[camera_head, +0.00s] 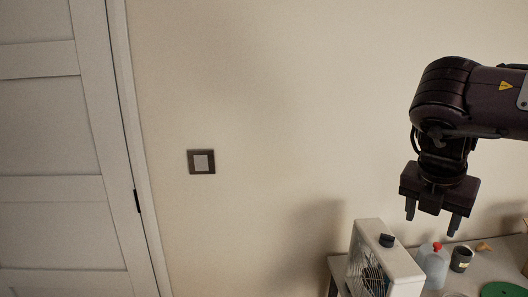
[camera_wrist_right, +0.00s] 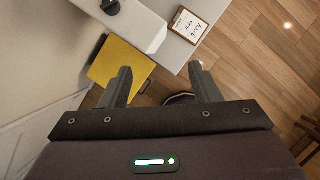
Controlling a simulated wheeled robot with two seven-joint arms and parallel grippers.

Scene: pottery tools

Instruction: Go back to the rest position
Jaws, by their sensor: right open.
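My right gripper (camera_head: 432,216) hangs from my right arm at the right of the head view, fingers pointing down and apart. It is open and nothing shows between its fingers. It is above the table (camera_head: 486,262) and the white fan heater (camera_head: 376,262). In the right wrist view the two fingers of the gripper (camera_wrist_right: 164,86) stand apart, with floor and table edge beyond them. My left gripper is in neither view.
On the table stand a clear bottle with a red cap (camera_head: 434,262), a dark cup (camera_head: 461,258) and a green disc (camera_head: 503,289). The right wrist view shows a yellow panel (camera_wrist_right: 118,66), a handwritten card (camera_wrist_right: 187,25) and wooden floor (camera_wrist_right: 262,62). A door (camera_head: 60,150) is at left.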

